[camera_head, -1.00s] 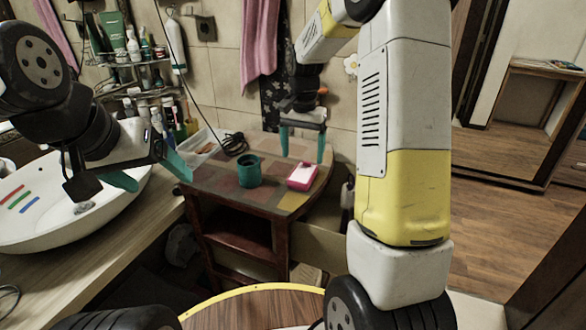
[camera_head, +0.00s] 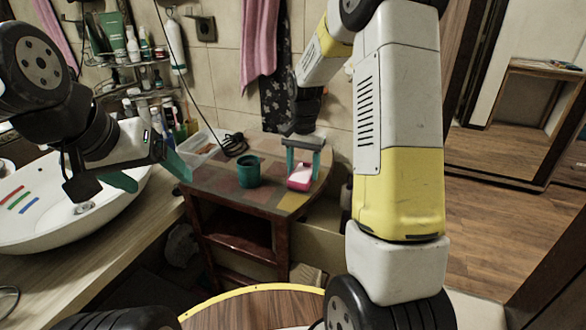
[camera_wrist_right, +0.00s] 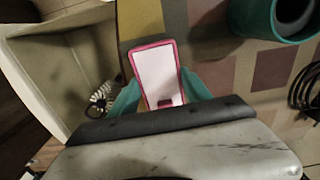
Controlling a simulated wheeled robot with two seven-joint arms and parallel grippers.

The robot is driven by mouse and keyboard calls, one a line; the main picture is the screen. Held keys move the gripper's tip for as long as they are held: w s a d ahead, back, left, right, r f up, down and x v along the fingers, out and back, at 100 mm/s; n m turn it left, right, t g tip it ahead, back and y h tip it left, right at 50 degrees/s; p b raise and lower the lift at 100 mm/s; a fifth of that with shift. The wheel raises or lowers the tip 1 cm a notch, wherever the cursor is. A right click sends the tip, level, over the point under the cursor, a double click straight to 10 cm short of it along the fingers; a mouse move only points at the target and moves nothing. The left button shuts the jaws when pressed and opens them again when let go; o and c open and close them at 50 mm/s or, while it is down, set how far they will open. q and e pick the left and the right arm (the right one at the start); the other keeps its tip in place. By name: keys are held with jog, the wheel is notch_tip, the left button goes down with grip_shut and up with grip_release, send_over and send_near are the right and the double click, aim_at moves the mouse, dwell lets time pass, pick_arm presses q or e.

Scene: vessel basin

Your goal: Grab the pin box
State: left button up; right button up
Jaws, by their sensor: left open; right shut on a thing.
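The pin box (camera_head: 300,182) is a small pink box with a white top, at the right part of the small patchwork-topped table (camera_head: 222,186). My right gripper (camera_head: 302,172) is over it from above, with one teal finger on each side, shut on the box. The pin box also shows in the right wrist view (camera_wrist_right: 156,74), between the two teal fingers. Whether it touches the tabletop is not clear. My left gripper (camera_head: 152,176) is open and empty, in front of the white basin (camera_head: 110,208) at the left.
A teal cup (camera_head: 248,171) stands on the table left of the pin box. A clear tray (camera_head: 196,152) and a black cable (camera_head: 235,144) lie at the table's back left. A tiled wall with pink towels is behind. Toiletries stand around the basin.

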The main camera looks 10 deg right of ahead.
jog(key=shift+c, duration=0.8)
jog(key=shift+r, duration=0.15)
